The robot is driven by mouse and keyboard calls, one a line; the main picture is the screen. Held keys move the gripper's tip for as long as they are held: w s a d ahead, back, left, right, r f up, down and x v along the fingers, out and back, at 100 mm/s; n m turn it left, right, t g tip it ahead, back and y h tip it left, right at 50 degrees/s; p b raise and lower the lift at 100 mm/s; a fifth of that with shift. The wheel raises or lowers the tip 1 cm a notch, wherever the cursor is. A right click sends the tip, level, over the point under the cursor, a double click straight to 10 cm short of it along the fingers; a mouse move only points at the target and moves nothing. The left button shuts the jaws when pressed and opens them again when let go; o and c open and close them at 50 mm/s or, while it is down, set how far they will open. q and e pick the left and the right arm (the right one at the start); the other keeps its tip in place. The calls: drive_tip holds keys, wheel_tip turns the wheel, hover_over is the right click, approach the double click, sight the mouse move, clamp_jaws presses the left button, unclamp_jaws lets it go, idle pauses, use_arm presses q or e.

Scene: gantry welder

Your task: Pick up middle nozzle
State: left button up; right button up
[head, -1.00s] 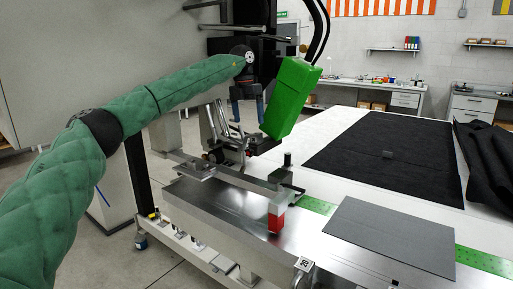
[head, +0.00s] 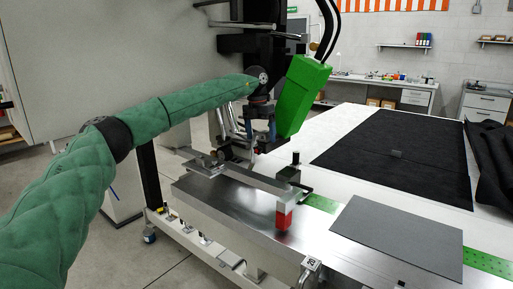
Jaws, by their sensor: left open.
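My left gripper (head: 260,138) points down at the far end of my green-sleeved arm, its two blue-grey fingers apart and nothing clearly between them. It is just behind the near machine table, to the left of the green welding head (head: 303,95). Slim metallic upright parts (head: 222,126) stand close to its left, partly hidden by the arm and fingers. They may include the nozzles, but they are too small and crowded to tell the middle one. I cannot tell whether the gripper touches anything. My right gripper is not in view.
A metal-topped table (head: 215,200) carries a long bar with a red and white block (head: 284,216) and a black-knobbed clamp (head: 292,172). A grey plate (head: 400,235) and a black sheet (head: 400,150) lie to the right. The large machine body (head: 100,60) fills the left background.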

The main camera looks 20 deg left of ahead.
use_arm(q)
drive_tip(key=shift+a+f, duration=0.1)
drive_tip(key=c, duration=0.9)
drive_tip(key=shift+c, duration=0.2)
